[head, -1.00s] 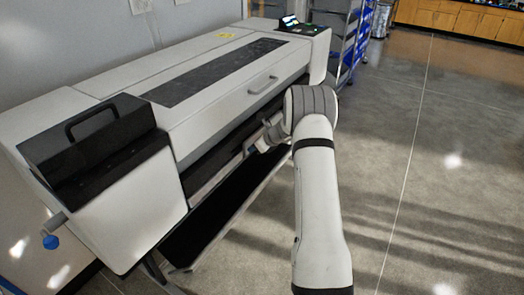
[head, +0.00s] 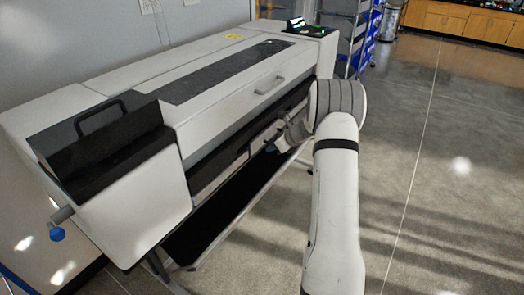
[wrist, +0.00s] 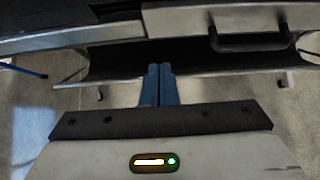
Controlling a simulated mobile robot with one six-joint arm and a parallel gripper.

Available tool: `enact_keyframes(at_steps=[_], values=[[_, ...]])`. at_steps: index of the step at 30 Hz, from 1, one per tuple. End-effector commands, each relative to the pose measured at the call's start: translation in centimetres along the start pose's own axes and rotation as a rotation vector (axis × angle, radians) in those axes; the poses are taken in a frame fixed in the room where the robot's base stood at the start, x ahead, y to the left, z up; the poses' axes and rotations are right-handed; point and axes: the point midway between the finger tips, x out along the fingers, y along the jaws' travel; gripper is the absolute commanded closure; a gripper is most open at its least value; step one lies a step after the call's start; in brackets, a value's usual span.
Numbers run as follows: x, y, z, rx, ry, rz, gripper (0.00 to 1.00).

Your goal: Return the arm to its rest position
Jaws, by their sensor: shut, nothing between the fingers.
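My arm (head: 336,200) reaches up from the bottom of the head view, bends at a grey-banded joint and points left toward a large printer (head: 225,118). My gripper (wrist: 159,70) shows in the wrist view as two blue fingers pressed together, with nothing between them. The fingertips lie in front of the printer's dark lower opening in that view; I cannot tell the exact gap. In the head view the gripper (head: 270,148) is small and partly hidden by my wrist.
The printer's black catch tray (head: 225,207) hangs below its front. A grey shelf rack with blue bins (head: 372,38) stands behind at the right. Wooden cabinets (head: 465,24) line the far wall. The concrete floor (head: 455,150) to the right is clear.

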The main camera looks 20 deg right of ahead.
Motion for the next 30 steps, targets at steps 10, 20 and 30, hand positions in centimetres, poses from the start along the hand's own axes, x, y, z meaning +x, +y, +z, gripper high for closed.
enact_keyframes(at_steps=[10,20,30], values=[[-6.0,0.0,-0.2,0.002,0.003,0.002,1.0],[-6.8,0.2,-0.2,0.001,0.004,0.005,1.0],[-13.3,13.4,6.0,-0.674,0.142,0.158,1.0]])
